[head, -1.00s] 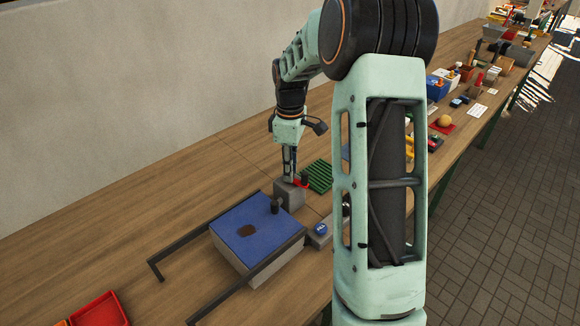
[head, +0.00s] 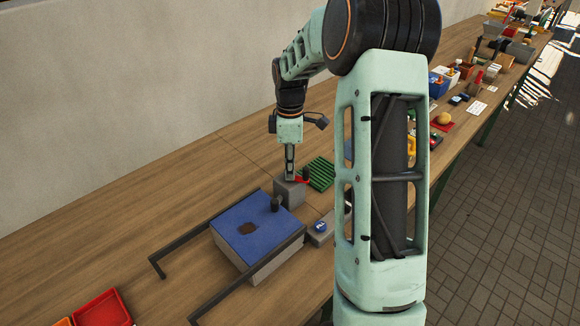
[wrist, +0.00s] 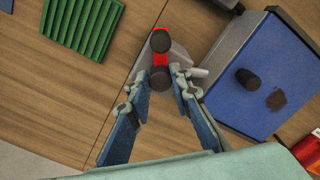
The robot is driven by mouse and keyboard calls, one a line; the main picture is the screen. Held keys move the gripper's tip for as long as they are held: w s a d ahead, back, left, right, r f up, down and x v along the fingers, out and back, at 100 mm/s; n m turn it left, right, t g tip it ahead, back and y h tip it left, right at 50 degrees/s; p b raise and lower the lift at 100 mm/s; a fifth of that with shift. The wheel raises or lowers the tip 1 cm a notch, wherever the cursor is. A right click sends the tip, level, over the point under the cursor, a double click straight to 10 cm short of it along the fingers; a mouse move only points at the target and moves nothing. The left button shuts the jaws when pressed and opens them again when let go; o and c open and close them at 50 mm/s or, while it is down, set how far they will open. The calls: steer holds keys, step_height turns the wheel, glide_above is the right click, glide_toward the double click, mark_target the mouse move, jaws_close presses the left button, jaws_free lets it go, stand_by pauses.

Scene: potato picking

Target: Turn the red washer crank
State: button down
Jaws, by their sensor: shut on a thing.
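The red crank (wrist: 160,60) is a short red bar with a dark round knob at each end in the wrist view. It sits on a grey block (head: 289,193), which stands on the bench behind the blue-topped washer box (head: 262,226). My gripper (wrist: 167,82) is shut on the near dark knob of the crank, one finger on either side. The other knob (wrist: 160,42) stands free beyond the fingertips. In the head view my gripper (head: 290,178) points down onto the block, and the crank's red end (head: 302,181) shows to its right.
A green ribbed tray (head: 318,174) lies right of the block. Dark rails (head: 245,290) run beside the washer box. A blue button box (head: 320,228) is close by. A red tray (head: 100,308) lies at front left. The bench toward the wall is clear.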

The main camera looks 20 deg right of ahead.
steer(key=c, duration=1.7)
jaws_free()
steer(key=shift+c, duration=0.2)
step_height(320, 180, up, 12)
